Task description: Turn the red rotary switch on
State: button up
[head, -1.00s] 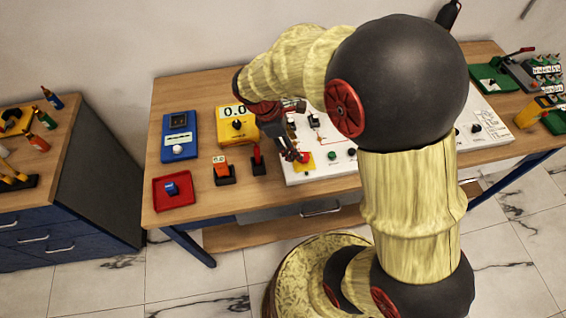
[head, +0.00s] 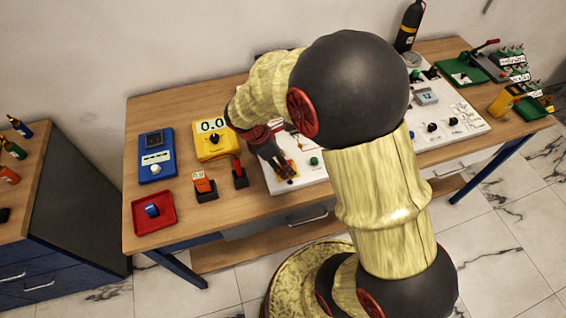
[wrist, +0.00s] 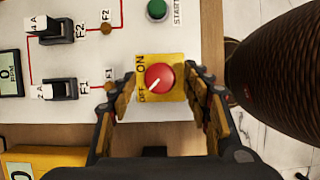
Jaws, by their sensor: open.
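The red rotary switch (wrist: 159,77) sits on a yellow plate (wrist: 174,60) marked ON at the top and OFF at the lower left. Its white pointer line points to the lower left, toward OFF. My gripper (wrist: 160,90) is open in the wrist view, with one finger on each side of the knob. Whether the fingers touch it I cannot tell. In the head view my gripper (head: 286,172) is over the yellow plate at the front left of the white panel, and it hides the knob.
The white panel (head: 310,181) also carries a green START button (wrist: 157,9) above the switch and black fuse switches (wrist: 60,90) to its left. A yellow meter (head: 212,139), a blue meter (head: 156,156) and a red tray (head: 153,212) stand to the left on the table.

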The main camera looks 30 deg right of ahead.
jog(key=c, duration=0.3)
jog(key=c, duration=0.8)
jog(key=shift+c, duration=0.2)
jog(key=shift+r+m+p, duration=0.1)
jog(key=shift+m+p, duration=0.3)
jog(key=shift+p, duration=0.05)
jog(key=m+g+p, duration=0.1)
jog(key=m+p, duration=0.1)
jog(key=shift+w+m, duration=0.1)
jog(key=shift+m, duration=0.3)
jog(key=m+p, duration=0.1)
jog(key=m, duration=0.1)
jog(key=m+g+y+p, duration=0.1)
jog(key=m+y+p, duration=0.1)
jog(key=m+p, duration=0.1)
jog(key=shift+w+d+m+g, duration=0.15)
jog(key=shift+d+m+g, duration=0.15)
jog(key=shift+g, duration=0.1)
jog(key=m+y+p, duration=0.1)
jog(key=m, duration=0.1)
jog(key=m+y+p, duration=0.1)
jog(key=m, duration=0.2)
jog(key=shift+d+g+p, duration=0.15)
jog(key=shift+g+p, duration=0.15)
jog(key=shift+p, duration=0.1)
jog(key=shift+m+y+p, duration=0.55)
jog(key=shift+m+y, duration=0.15)
jog(key=shift+m, duration=1.1)
